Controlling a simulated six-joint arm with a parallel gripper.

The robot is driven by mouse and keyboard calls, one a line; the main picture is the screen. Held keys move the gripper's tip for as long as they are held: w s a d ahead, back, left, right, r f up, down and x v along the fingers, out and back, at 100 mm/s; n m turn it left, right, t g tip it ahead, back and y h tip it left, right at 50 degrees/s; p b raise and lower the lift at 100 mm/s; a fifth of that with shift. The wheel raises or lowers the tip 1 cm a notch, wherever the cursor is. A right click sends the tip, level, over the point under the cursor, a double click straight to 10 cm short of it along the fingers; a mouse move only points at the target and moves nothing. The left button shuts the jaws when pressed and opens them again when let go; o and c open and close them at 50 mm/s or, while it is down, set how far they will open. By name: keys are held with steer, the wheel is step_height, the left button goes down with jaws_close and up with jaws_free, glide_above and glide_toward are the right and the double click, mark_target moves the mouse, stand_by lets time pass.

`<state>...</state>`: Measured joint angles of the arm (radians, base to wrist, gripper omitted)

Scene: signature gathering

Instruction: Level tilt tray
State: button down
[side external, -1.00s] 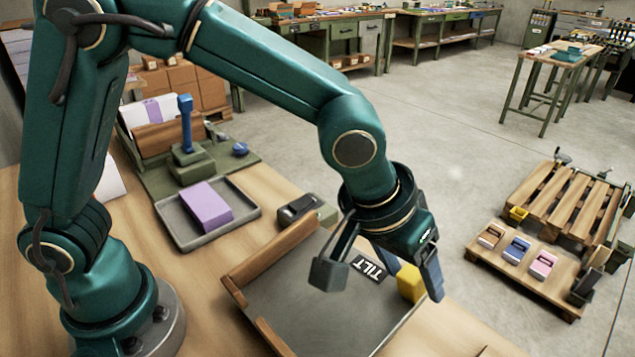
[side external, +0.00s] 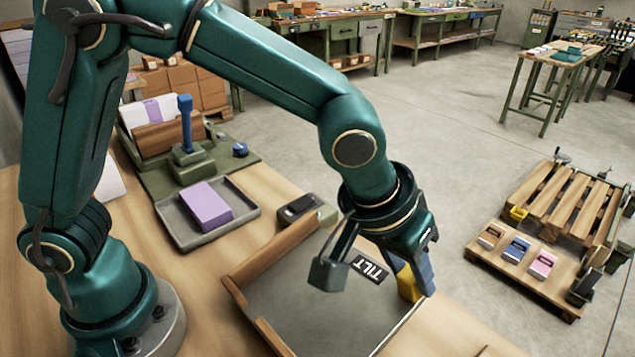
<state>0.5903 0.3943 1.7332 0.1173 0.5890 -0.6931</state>
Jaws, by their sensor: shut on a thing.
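The tilt tray (side external: 315,300) is a grey tray with wooden sides and a black label reading TILT (side external: 369,269). It lies on the wooden bench. A yellow block (side external: 407,284) stands at its right edge; I cannot tell whether it is fixed to the tray. My gripper (side external: 410,275) is above that edge, its blue fingers shut on the yellow block. The near finger covers part of the block. The dark box on a bracket to the left hangs from my wrist over the tray. The tray's exact slope is hard to tell.
Behind the tray are a small dark device (side external: 298,208), a grey tray (side external: 166,218) with a purple block (side external: 207,206), and a blue-handled stamp (side external: 186,125). A low wooden pallet (side external: 520,277) with several stamp-like items stands on the floor at right.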

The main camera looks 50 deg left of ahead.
stand_by(0.8)
steer(key=shift+w+d+f+g+y, duration=0.25)
steer(key=shift+f+g+y, duration=0.1)
steer(key=shift+f, duration=0.1)
steer(key=shift+w+d+f+g+y, duration=0.2)
steer(key=shift+f+g+y, duration=0.15)
steer(key=shift+f, duration=0.05)
steer(key=shift+w+d+f+g+y, duration=0.15)
steer(key=shift+d+f+g+y, duration=0.1)
steer(key=shift+f+g+y, duration=0.35)
steer(key=shift+f, duration=0.1)
steer(key=c, duration=0.6)
jaws_free()
steer(key=shift+o, duration=0.2)
steer(key=shift+s+r, duration=0.25)
steer(key=shift+r, duration=1.05)
steer(key=shift+s+r, duration=0.2)
steer(key=shift+r, duration=1.05)
